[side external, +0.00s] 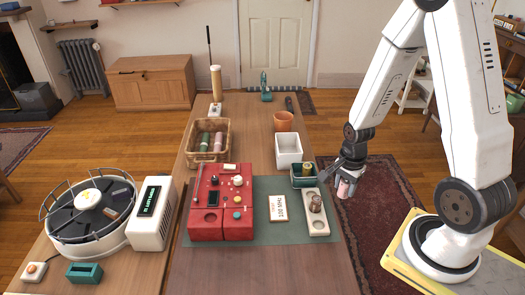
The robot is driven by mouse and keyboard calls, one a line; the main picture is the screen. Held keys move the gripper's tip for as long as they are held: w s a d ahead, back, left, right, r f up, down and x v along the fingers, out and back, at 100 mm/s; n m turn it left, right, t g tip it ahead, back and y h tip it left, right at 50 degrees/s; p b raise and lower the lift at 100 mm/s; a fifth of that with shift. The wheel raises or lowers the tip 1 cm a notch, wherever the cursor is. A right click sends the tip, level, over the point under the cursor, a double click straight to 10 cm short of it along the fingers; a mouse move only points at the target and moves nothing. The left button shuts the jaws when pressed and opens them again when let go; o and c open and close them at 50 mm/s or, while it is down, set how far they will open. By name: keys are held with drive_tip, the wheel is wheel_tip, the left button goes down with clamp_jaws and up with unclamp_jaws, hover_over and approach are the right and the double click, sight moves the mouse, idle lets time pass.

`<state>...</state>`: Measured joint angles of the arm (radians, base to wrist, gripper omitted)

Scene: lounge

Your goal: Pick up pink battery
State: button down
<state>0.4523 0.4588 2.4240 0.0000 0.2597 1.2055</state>
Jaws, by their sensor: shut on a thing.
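My gripper (342,177) is to the right of the table's right edge, over the dark red rug, and appears raised. It is shut on a small pink battery (346,189), whose lower part shows below the fingers. Its upper part is hidden by the fingers. The dark green tray (296,182) is just left of my gripper, with a small pinkish item (307,168) in it. The cream holder (319,228) stands nearer the camera, with a brownish cylinder (316,203) upright in it.
A red panel device (206,226) and a white label card (278,207) sit on the green mat (256,236). Behind are a white box (288,148), a terracotta pot (284,121) and a wicker basket (190,155) holding cylinders. A round carousel device (88,248) stands left. The table's front is clear.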

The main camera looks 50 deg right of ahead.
drive_tip(key=shift+s+a+r, duration=0.25)
drive_tip(key=shift+s+r, duration=0.1)
drive_tip(key=shift+s, duration=0.35)
drive_tip(key=shift+w, duration=0.15)
drive_tip(key=w+a+n, duration=0.2)
drive_tip(key=w+a, duration=0.3)
drive_tip(key=w, duration=0.4)
drive_tip(key=w+a+n, duration=0.1)
drive_tip(key=w+a, duration=0.4)
drive_tip(key=w, duration=0.4)
drive_tip(key=w+a+n, duration=0.1)
drive_tip(key=w+a, duration=0.3)
drive_tip(key=a, duration=0.4)
drive_tip(key=w+a+n, duration=0.2)
drive_tip(key=w+a, duration=0.2)
drive_tip(key=a, duration=0.4)
drive_tip(key=shift+w+a, duration=0.25)
drive_tip(key=shift+a, duration=0.05)
drive_tip(key=shift+f, duration=0.1)
drive_tip(key=shift+f, duration=2.9)
drive_tip(key=shift+f, duration=0.95)
